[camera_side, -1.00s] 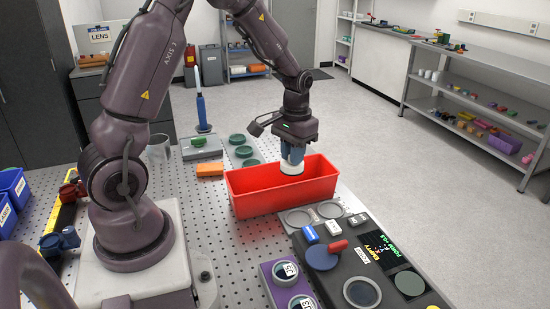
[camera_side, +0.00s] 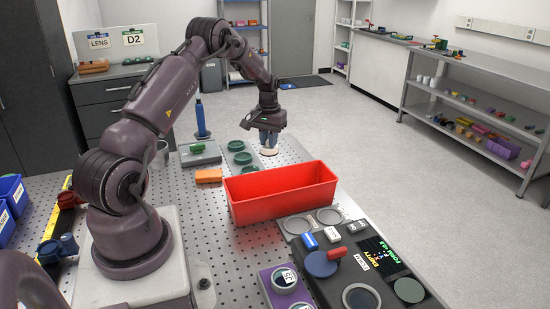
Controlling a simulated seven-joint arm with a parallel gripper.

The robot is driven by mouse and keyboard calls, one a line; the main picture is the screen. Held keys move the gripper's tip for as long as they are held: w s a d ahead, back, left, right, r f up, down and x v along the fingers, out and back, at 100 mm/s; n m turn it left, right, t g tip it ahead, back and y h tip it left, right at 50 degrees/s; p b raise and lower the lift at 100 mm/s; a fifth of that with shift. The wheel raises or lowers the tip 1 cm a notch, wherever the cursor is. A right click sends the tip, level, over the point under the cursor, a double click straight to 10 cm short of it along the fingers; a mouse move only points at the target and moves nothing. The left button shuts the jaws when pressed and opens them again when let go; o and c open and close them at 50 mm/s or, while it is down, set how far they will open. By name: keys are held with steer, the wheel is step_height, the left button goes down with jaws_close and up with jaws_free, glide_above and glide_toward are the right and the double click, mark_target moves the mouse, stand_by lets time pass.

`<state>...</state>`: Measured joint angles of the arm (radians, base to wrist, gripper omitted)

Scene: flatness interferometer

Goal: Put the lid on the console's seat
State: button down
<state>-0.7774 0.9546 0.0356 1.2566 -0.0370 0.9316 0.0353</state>
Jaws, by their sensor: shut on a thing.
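My gripper (camera_side: 268,142) has blue fingers and is shut on a pale round piece (camera_side: 268,151), beyond the red bin and near the perforated table's far right edge. I cannot tell whether this piece is the lid, or how high it is above the table. The dark console (camera_side: 335,285) is at the lower right, far from my gripper. It has a dark ringed round recess (camera_side: 361,298), possibly the seat. A blue disc (camera_side: 320,264) with a red bar (camera_side: 337,253) beside it and a grey-green disc (camera_side: 409,290) are also on the console. Its screen (camera_side: 379,257) reads "EMPTY".
The red bin (camera_side: 281,192) stands between my gripper and the console. Grey round pads (camera_side: 329,216) and a purple block (camera_side: 284,287) adjoin the console.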

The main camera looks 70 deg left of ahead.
mark_target(275, 149)
steer(key=w+a+f, duration=0.1)
steer(key=f, duration=0.1)
steer(key=w+a+f, duration=0.1)
steer(key=f, duration=0.1)
steer(key=w+a+f, duration=0.1)
steer(key=f, duration=0.1)
steer(key=shift+w+a, duration=0.15)
steer(key=shift+a, duration=0.05)
steer(key=shift+f, duration=1.45)
steer(key=shift+f, duration=0.1)
steer(key=c, duration=1.1)
jaws_free()
